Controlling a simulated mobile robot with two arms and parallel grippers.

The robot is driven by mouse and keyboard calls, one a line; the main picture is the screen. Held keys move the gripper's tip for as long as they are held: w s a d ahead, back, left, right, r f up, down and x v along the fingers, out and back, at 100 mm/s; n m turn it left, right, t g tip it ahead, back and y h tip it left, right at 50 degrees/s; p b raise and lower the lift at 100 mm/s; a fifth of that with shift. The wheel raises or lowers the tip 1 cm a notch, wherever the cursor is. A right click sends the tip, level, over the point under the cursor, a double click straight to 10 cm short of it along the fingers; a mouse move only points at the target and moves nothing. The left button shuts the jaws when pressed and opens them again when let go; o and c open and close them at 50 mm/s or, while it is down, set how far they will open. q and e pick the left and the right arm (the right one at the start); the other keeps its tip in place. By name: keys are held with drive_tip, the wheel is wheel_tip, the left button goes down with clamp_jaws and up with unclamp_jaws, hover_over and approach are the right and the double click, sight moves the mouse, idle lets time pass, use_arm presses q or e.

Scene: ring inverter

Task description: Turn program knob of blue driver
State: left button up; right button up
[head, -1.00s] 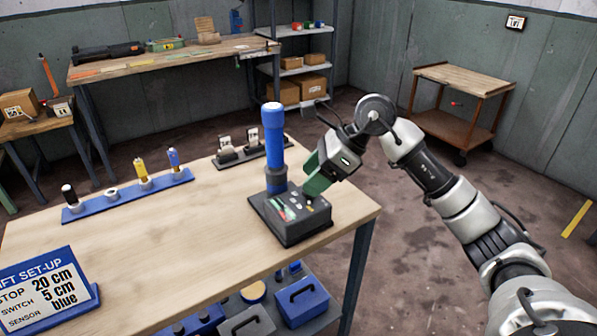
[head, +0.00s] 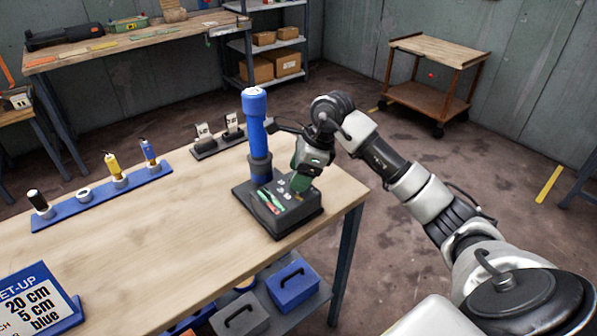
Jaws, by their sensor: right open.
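The blue driver (head: 256,130) is an upright blue cylinder with a dark collar, standing at the back of a dark control box (head: 283,225) near the table's right end. The box's top panel (head: 271,201) carries small red, green and pale controls. I cannot tell which of them is the program knob. My right gripper (head: 302,183) points down over the right part of the panel, with green on its finger side. It is open, and its fingers hide part of the panel. I cannot tell whether it touches a control. My left gripper is out of view.
The wooden table (head: 150,240) is clear left of the box. A blue rack (head: 104,198) holds several small tools, and a dark stand (head: 218,144) is behind. A set-up sign (head: 35,300) stands front left. Blue and grey cases sit below. A wooden cart (head: 440,60) is far right.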

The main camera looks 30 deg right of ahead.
drive_tip(key=shift+a+f, duration=0.1)
drive_tip(key=shift+f, duration=0.2)
drive_tip(key=shift+c, duration=1)
drive_tip(key=c, duration=0.7)
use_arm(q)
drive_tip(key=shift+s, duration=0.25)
